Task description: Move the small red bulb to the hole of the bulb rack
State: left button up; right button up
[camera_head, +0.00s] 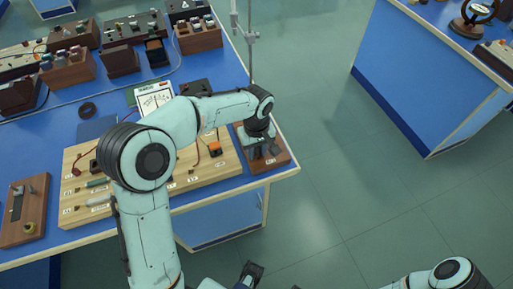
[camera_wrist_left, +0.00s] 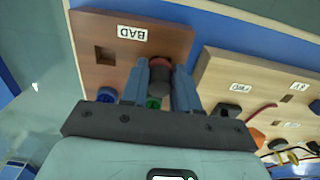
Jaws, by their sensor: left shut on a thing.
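My left gripper (camera_wrist_left: 157,80) is shut on the small red bulb (camera_wrist_left: 160,63), whose red end and darker body show between the two fingers. The gripper and bulb are over the brown bulb rack (camera_wrist_left: 175,31), which is labelled BAD. An empty square hole (camera_wrist_left: 103,53) shows in the rack, left of the bulb. I cannot tell whether the bulb touches the rack. In the head view the left gripper (camera_head: 262,151) is over the rack (camera_head: 281,160) at the table corner and hides much of it. What seems to be my right gripper (camera_head: 250,274) shows at the bottom edge, its fingers unclear.
A blue part (camera_wrist_left: 107,95) and a green part (camera_wrist_left: 153,103) sit at the rack near the fingers. A pale wooden board (camera_wrist_left: 222,75) with wires and labels lies beside it. Wooden boxes (camera_head: 68,70) stand at the back left. Open floor lies right of the table.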

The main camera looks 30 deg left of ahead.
pick_arm(q)
jog(key=o, duration=1.1)
notch_tip(320, 180, up, 13)
jog(key=p, duration=0.2)
jog(key=shift+r, duration=0.15)
